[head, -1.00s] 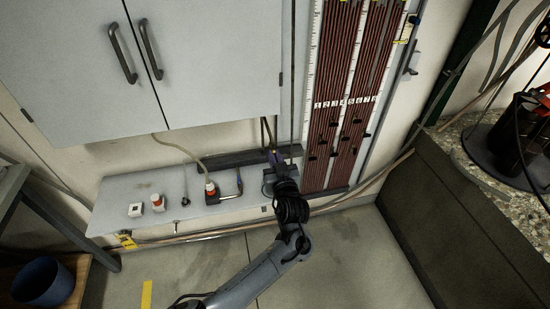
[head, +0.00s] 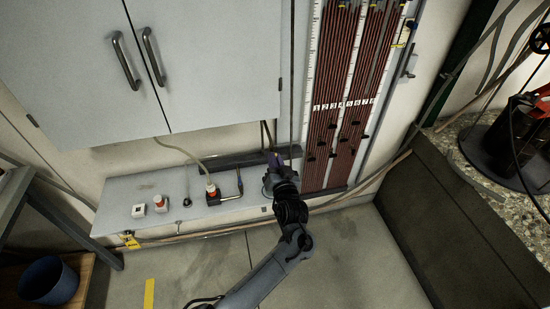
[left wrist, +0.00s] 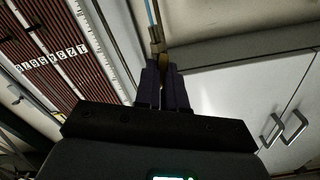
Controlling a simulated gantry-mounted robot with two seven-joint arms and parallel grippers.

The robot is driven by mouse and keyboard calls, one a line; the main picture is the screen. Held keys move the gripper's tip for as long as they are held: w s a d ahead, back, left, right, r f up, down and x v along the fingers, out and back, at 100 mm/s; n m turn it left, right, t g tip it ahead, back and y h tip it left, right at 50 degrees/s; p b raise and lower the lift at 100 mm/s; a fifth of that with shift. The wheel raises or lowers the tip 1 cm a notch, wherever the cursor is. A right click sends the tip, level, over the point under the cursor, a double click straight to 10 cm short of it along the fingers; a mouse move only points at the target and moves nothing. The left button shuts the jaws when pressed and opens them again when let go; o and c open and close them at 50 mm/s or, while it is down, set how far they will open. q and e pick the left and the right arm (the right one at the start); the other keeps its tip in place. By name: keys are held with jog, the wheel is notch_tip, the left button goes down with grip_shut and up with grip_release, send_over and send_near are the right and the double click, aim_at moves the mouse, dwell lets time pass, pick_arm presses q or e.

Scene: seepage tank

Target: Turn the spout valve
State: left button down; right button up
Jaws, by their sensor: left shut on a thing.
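My left gripper (head: 274,160) is at the wall just left of the tube panel, above the right end of the grey shelf. In the left wrist view its two dark fingers (left wrist: 163,82) are shut on a small yellowish-brass part, which I take to be the spout valve (left wrist: 163,60). A brass fitting with a pale blue tube (left wrist: 152,22) rises above the fingertips. In the head view the valve is mostly hidden by my gripper and wrist. My right gripper is in neither view.
The panel of red-brown tubes (head: 340,100) stands right of my gripper. A grey cabinet (head: 200,60) hangs above the shelf (head: 165,215). A red-and-white bottle (head: 211,189) stands on the shelf left of my gripper. A dark tank wall (head: 450,220) is at right.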

pick_arm(q)
jog(key=shift+m+p, duration=0.35)
jog(key=shift+m, duration=0.75)
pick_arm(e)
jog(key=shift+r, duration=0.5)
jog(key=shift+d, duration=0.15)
pick_arm(q)
jog(key=c, duration=1.2)
grip_release()
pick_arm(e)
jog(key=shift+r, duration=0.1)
